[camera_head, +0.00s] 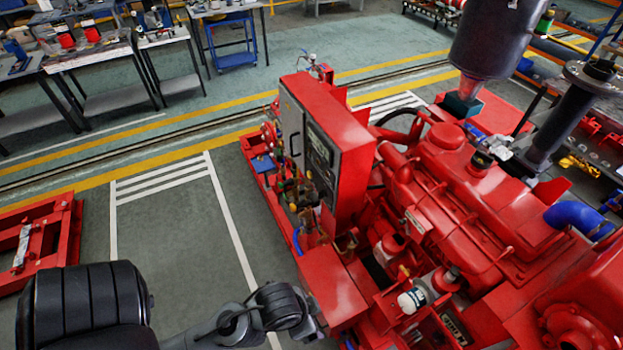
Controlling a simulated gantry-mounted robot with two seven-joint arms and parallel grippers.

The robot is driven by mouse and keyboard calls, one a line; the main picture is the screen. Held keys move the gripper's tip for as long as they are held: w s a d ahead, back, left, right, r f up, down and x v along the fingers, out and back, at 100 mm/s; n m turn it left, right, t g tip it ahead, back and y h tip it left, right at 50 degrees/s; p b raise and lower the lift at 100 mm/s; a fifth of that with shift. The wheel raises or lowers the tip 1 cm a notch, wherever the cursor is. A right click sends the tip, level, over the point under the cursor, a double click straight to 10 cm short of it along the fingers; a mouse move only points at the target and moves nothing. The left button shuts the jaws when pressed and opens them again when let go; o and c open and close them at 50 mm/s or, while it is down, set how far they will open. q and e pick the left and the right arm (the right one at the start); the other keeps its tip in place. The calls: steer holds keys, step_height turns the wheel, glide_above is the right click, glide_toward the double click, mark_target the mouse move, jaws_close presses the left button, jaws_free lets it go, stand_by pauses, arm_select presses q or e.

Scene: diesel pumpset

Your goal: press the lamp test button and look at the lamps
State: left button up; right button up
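A red control cabinet (345,135) stands on the red pumpset, near the middle of the view. Its grey and dark front panel (319,160) faces left and is seen at a steep angle. The lamp test button and the lamps are too small to make out on it. A dark, jointed arm of mine crosses the bottom left, and its far end is close to the front left of the pumpset base. No gripper fingers can be made out in the view.
The red engine (455,200) fills the right side, with a dark cylinder (492,38) above it. Pipes and valves (300,190) stand beside the cabinet's front. A red frame (45,245) lies at left. The grey floor (175,235) between is clear. Workbenches (95,55) stand at the back left.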

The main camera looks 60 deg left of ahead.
arm_select(q)
steer(key=shift+c, duration=0.3)
jaws_close()
stand_by(0.6)
stand_by(1.1)
